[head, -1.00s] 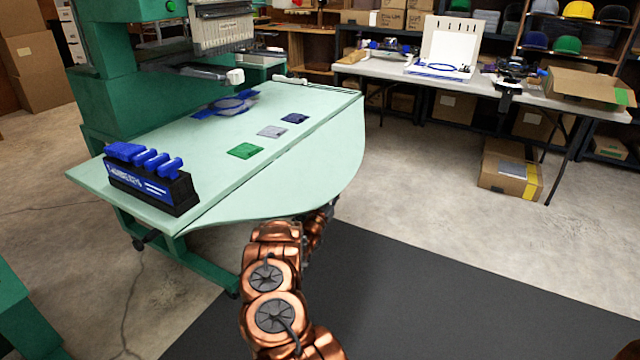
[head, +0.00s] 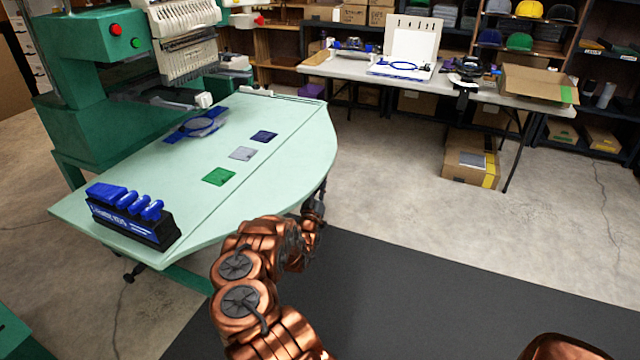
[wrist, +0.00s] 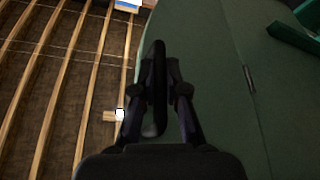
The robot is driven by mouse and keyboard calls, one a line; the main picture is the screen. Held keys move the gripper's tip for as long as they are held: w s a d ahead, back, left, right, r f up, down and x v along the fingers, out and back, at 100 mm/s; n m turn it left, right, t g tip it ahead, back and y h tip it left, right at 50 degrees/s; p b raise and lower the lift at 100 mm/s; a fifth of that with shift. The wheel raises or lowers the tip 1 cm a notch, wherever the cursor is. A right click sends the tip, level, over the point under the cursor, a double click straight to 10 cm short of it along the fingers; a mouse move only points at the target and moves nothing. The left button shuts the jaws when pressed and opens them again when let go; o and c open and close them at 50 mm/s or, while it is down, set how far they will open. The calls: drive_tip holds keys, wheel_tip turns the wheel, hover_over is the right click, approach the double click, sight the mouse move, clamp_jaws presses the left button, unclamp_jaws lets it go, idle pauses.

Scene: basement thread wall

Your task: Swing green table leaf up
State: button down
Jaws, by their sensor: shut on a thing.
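The pale green table leaf (head: 285,165) is the rounded part beyond the long seam along the table. In the head view it looks about level with the fixed green table top (head: 185,190). In the wrist view the leaf's dark green underside (wrist: 215,100) fills the right, with a hinge (wrist: 249,78) on it. My gripper (wrist: 160,95) is under the leaf, its two fingers closed on a dark bar (wrist: 158,62) there. How the bar joins the leaf cannot be made out. In the head view the leaf's edge is close to my wrist, and my fingers are not clear.
On the table top are a black caddy with blue tools (head: 130,222), a blue hoop (head: 203,124) and small swatches: green (head: 218,177), grey and navy. A green embroidery machine (head: 95,75) stands behind. A grey table (head: 440,85) is at back right.

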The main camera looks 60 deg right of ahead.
sight(323, 179)
drive_tip(key=shift+s+d+r+p, duration=0.1)
drive_tip(key=shift+s+r+p, duration=0.15)
drive_tip(key=shift+r+p, duration=0.35)
drive_tip(key=shift+s+d+r+p, duration=0.1)
drive_tip(key=shift+s+r+p, duration=0.15)
drive_tip(key=shift+r, duration=0.5)
drive_tip(key=c, duration=1.5)
unclamp_jaws()
drive_tip(key=shift+r, duration=0.15)
drive_tip(key=shift+w+a+f, duration=0.15)
drive_tip(key=shift+a+f, duration=0.05)
drive_tip(key=shift+a+f, duration=0.25)
drive_tip(key=shift+a, duration=0.2)
drive_tip(key=v, duration=1.1)
drive_tip(key=shift+r, duration=0.2)
